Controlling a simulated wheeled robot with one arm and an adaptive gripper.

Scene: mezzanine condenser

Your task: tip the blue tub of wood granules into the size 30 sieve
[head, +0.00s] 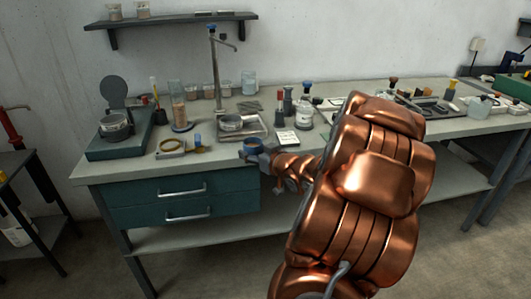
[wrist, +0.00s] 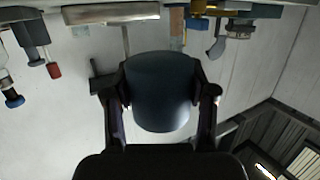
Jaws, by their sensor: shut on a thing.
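My gripper (wrist: 162,100) is shut on a blue tub (wrist: 163,75), with one finger on each side of it. In the head view the tub (head: 252,144) is small and looks roughly upright, held just off the bench's front edge; its contents are too small to make out. Another round metal sieve or pan (head: 115,126) stands on a green unit at the left. I cannot read which one is size 30. The tub is apart from both.
A card (head: 287,138) stands right of the tray, near bottles and jars (head: 303,118). A tall stand (head: 215,75) rises behind the tray. A yellow-ringed item (head: 184,147) lies at front left. Teal drawers (head: 180,190) are below the bench top.

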